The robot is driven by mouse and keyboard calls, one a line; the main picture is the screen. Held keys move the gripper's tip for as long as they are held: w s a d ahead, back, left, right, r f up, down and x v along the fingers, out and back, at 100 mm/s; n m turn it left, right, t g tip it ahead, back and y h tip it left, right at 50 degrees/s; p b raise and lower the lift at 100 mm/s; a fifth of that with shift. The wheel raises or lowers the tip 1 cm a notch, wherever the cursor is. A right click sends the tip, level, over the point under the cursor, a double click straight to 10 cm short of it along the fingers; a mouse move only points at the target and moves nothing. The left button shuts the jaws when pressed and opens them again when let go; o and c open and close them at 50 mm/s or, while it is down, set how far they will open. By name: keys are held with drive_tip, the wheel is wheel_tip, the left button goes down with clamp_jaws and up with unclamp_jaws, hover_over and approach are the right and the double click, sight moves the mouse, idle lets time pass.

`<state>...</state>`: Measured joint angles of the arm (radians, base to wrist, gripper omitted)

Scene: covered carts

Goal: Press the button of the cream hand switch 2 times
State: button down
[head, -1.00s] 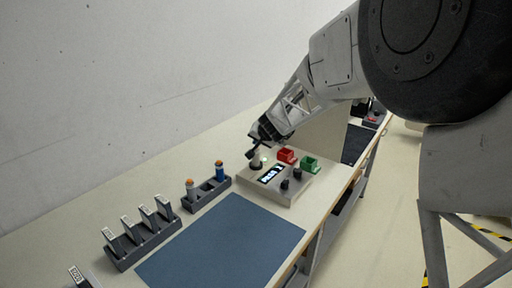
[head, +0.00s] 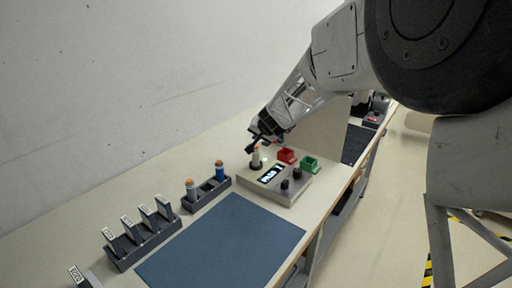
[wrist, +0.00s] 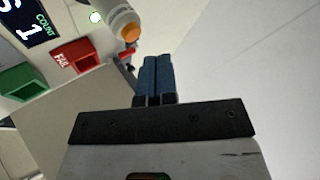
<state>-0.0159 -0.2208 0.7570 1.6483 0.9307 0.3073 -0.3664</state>
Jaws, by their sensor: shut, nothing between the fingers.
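The cream hand switch (head: 256,160) stands upright at the back left of the test box (head: 290,195). Its orange button (head: 257,148) is on top. The wrist view shows the switch (wrist: 118,17) and its button (wrist: 130,33) from above, at the top left of the fingers. My gripper (head: 251,147) is shut and empty, close beside the top of the switch. In the wrist view, my fingertips (wrist: 158,60) appear apart from the button.
A dark rack (head: 208,197) with a blue and a grey switch is to the left, beside another rack (head: 140,247) with several labelled pieces. The blue mat (head: 222,243) is clear.

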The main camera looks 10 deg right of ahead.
drive_tip(key=shift+r, duration=2.25)
idle(1.0)
wheel_tip(320, 180, up, 4)
drive_tip(key=shift+f, duration=0.1)
idle(0.4)
drive_tip(key=shift+f, duration=0.2)
drive_tip(key=shift+f, duration=4.2)
drive_tip(key=shift+f, duration=0.2)
drive_tip(key=shift+f, duration=0.25)
